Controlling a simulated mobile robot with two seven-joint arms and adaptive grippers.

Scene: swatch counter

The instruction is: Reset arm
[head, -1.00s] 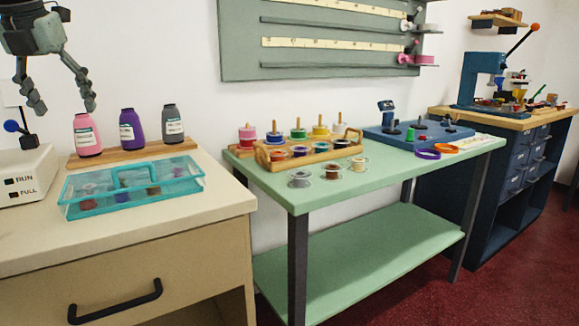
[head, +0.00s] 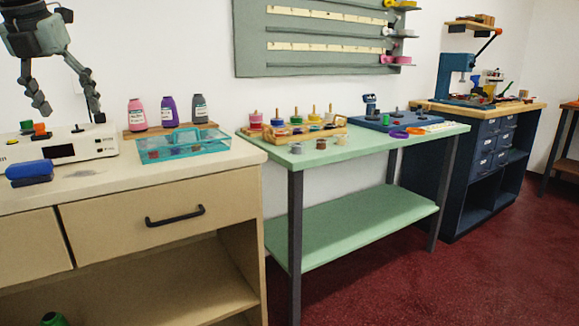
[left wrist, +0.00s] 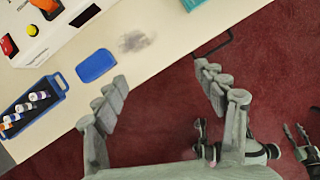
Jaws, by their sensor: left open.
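My left gripper (head: 67,102) hangs at the upper left of the head view, in front of the white wall and above the white control box. Its two fingers are spread with nothing between them. The left wrist view also shows the open fingers (left wrist: 160,92), over the counter's front edge and the red floor. My right gripper does not show in the head view. A dark gripper-like part shows at the right edge of the left wrist view, but I cannot tell what it is.
The beige counter (head: 110,183) carries a white control box (head: 88,146), a blue block (head: 30,170), a teal tray (head: 183,150) and three bottles. The green table (head: 350,150) holds spools and a blue device. Red floor (head: 400,285) is clear in front.

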